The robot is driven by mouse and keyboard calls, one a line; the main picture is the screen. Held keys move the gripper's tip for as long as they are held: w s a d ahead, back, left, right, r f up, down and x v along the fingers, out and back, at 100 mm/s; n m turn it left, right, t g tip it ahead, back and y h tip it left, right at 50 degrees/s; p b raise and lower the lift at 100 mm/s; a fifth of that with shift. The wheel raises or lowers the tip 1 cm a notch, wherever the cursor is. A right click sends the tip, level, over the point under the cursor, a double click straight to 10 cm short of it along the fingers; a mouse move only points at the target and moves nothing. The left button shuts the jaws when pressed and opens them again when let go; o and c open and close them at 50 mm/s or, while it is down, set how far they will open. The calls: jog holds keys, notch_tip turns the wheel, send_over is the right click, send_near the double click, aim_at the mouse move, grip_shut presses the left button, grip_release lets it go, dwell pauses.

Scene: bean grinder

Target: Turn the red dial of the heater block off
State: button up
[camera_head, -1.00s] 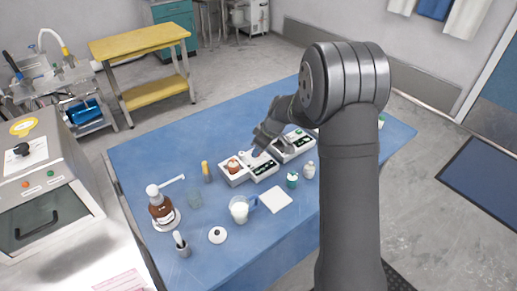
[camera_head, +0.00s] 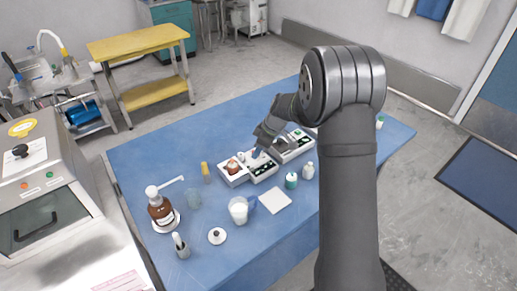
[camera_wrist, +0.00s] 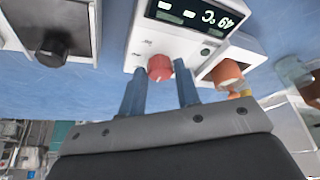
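The red dial (camera_wrist: 160,67) sits on the near edge of the white heater block (camera_wrist: 147,45) in the wrist view. The block's display reads 49 °C, upside down. My gripper (camera_wrist: 160,70) points at the dial. Its two blue fingers are apart, one on each side of the dial, with small gaps that make contact hard to judge. In the head view my gripper (camera_head: 258,154) is low over the heater block (camera_head: 263,178), and the dial is hidden there.
A compartment with an orange-brown item (camera_wrist: 228,73) adjoins the block. Another white device with a black knob (camera_wrist: 52,47) stands on the other side. A brown bottle (camera_head: 160,210), white cup (camera_head: 239,212), white pad (camera_head: 275,201) and small bottles (camera_head: 291,180) stand on the blue table (camera_head: 230,265).

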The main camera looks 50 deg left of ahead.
jog(key=o, duration=0.3)
jog(key=v, duration=1.7)
jog(key=shift+d+r, duration=0.15)
jog(key=shift+r, duration=0.05)
jog(key=x, duration=1.7)
jog(key=shift+f, duration=0.2)
